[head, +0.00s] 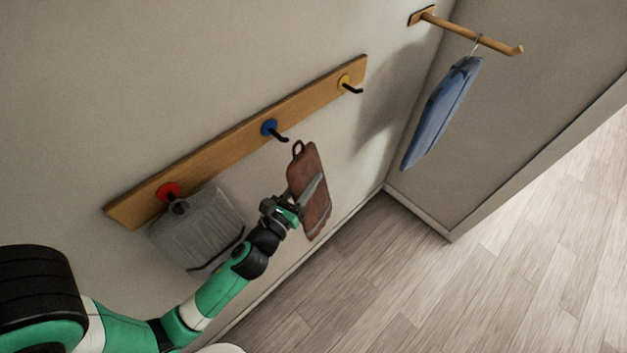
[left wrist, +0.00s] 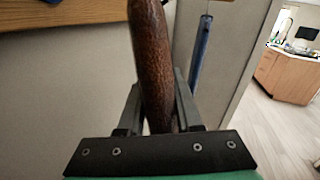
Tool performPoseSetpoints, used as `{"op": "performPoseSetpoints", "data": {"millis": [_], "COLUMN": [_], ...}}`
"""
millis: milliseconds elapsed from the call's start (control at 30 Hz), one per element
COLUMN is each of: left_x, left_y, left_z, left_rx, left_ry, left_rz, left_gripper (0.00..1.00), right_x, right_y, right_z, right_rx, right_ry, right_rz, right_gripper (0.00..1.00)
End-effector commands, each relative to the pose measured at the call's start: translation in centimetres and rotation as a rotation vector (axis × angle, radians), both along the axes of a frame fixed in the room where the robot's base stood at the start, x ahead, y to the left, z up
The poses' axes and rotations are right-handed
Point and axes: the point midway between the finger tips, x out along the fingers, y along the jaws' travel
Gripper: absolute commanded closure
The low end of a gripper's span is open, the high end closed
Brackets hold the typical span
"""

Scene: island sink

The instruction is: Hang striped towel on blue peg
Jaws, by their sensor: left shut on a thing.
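A flat brown towel-like piece (head: 310,166) with a small dark loop (head: 298,148) at its top hangs from my left gripper (head: 306,196). The gripper is shut on its middle. Stripes are not clear on it; a faint line shows near its lower end. The blue peg (head: 269,128) has a black hook on the wooden rail. The loop is just below and right of the hook tip and looks apart from it; the depth between them is hard to judge. In the left wrist view the brown piece (left wrist: 151,60) stands edge-on between both fingers. My right gripper is out of view.
The wooden rail (head: 222,155) also bears a red peg (head: 168,191) with a grey item (head: 197,228) on it, and an empty yellow peg (head: 344,82). A blue item (head: 441,113) hangs from a wooden rod (head: 465,33) at right. The floor below is clear.

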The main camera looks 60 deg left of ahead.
Motion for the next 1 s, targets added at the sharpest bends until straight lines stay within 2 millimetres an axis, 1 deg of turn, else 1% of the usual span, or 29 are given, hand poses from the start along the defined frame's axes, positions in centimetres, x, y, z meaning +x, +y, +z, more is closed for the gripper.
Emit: {"op": "performPoseSetpoints", "data": {"millis": [100,367,667,800,1000], "left_x": [-0.3,-0.7,-1.3,-1.4,-1.5], "left_y": [0.9,2.7,4.7,5.3,5.8], "left_z": [0.2,0.1,0.0,-0.7,-1.3], "left_rx": [0.0,0.0,-0.001,0.0,0.001], "left_ry": [0.0,0.001,0.0,0.0,-0.002], "left_rz": [0.003,0.004,0.004,0.003,0.001], "left_gripper": [1.0,1.0,1.0,1.0,1.0], "right_x": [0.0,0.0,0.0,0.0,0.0], "right_y": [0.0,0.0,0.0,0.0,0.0], "right_z": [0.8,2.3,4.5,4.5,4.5], "right_rx": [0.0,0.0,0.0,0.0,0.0], "right_ry": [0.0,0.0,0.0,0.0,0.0], "right_rz": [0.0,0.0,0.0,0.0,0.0], "right_gripper": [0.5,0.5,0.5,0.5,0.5]}}
